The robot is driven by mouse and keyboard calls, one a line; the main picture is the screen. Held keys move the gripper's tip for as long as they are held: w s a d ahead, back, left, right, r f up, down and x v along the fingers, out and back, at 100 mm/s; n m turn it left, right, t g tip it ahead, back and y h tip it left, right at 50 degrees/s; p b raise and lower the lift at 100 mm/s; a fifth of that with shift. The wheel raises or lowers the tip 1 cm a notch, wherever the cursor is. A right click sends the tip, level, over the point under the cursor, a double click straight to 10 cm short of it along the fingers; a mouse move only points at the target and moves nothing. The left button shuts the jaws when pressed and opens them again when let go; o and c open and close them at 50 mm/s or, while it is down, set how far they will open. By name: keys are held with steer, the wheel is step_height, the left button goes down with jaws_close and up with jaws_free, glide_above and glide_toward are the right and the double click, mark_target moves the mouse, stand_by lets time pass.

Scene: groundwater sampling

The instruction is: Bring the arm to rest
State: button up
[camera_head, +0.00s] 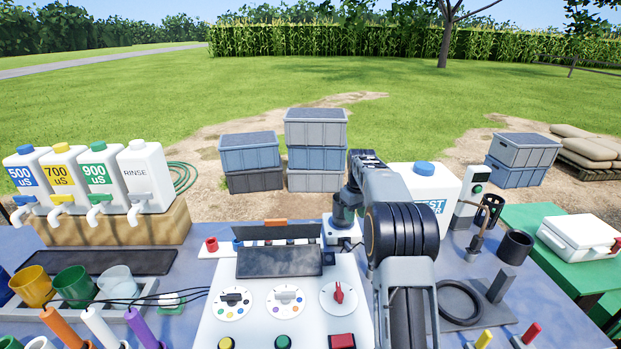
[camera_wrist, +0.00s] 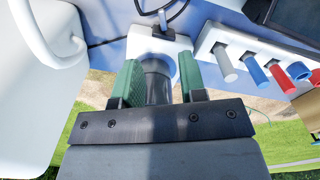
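My arm reaches over the blue bench in the head view, bent down toward a small white block (camera_head: 338,232) behind the control panel. In the wrist view my gripper (camera_wrist: 160,64) has its two green fingers apart. A dark grey cylinder (camera_wrist: 157,82) stands between them on the white block (camera_wrist: 152,45). A narrow gap seems to show between each finger and the cylinder, so the fingers look open around it rather than shut on it. In the head view the fingertips are too small to make out.
A white jug (camera_head: 423,180) with a blue cap stands close to the right of my arm. The control panel (camera_head: 250,310) is in front. A white rack (camera_wrist: 240,47) with coloured plugs is beside the gripper. Bottles (camera_head: 150,175) stand at left, a black cup (camera_head: 515,247) at right.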

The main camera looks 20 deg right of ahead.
steer(key=s+a+r+m+t, duration=0.1)
steer(key=s+a, duration=0.4)
steer(key=s, duration=0.4)
steer(key=s+a+r+t, duration=0.1)
steer(key=s+a, duration=0.4)
steer(key=s, duration=0.5)
steer(key=s+a+r+m+t, duration=0.1)
steer(key=s+a, duration=0.4)
steer(key=s, duration=0.5)
steer(key=shift+s+a+r+m+t, duration=0.2)
steer(key=shift+r+m+t, duration=0.15)
steer(key=shift+t, duration=0.15)
